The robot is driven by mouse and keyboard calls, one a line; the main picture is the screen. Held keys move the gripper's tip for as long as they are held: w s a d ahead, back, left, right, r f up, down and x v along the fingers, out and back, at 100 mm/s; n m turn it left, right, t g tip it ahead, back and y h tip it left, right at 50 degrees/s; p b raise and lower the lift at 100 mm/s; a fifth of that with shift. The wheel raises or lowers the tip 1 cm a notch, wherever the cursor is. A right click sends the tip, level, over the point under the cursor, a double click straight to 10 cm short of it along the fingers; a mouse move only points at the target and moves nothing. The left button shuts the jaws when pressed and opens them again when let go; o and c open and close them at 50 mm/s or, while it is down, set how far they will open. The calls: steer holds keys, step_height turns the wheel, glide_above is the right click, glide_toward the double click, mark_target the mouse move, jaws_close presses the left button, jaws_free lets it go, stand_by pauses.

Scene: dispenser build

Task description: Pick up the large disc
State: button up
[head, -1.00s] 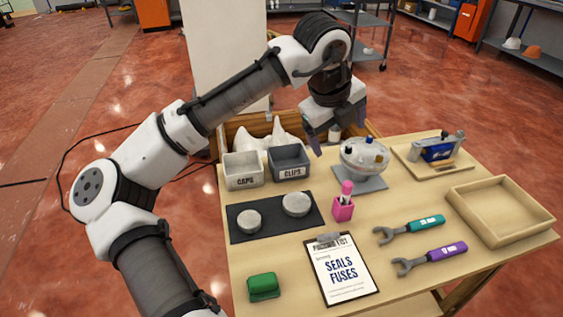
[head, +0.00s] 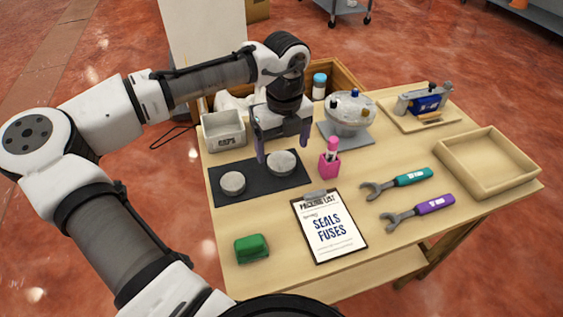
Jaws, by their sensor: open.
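Two grey discs lie on a dark mat (head: 223,198) at the left of the table. The larger disc (head: 281,164) is on the right part of the mat, and the smaller disc (head: 232,183) is on the left part. My gripper (head: 283,153) is open and points down above the larger disc, with one finger to each side of it in the picture. I cannot tell exactly how high the fingertips are above the mat. The gripper is empty.
A grey CAPS bin (head: 222,131) stands behind the mat; my gripper hides the bin beside it. A pink holder (head: 329,163) and the round dispenser (head: 349,110) are close on the right. A clipboard (head: 328,228) and a green block (head: 252,248) lie in front.

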mark_target(283, 161)
steer(key=shift+s+f, duration=0.1)
steer(key=shift+f, duration=1.85)
steer(key=c, duration=1.4)
steer(key=shift+r, duration=0.15)
steer(key=shift+c, duration=0.2)
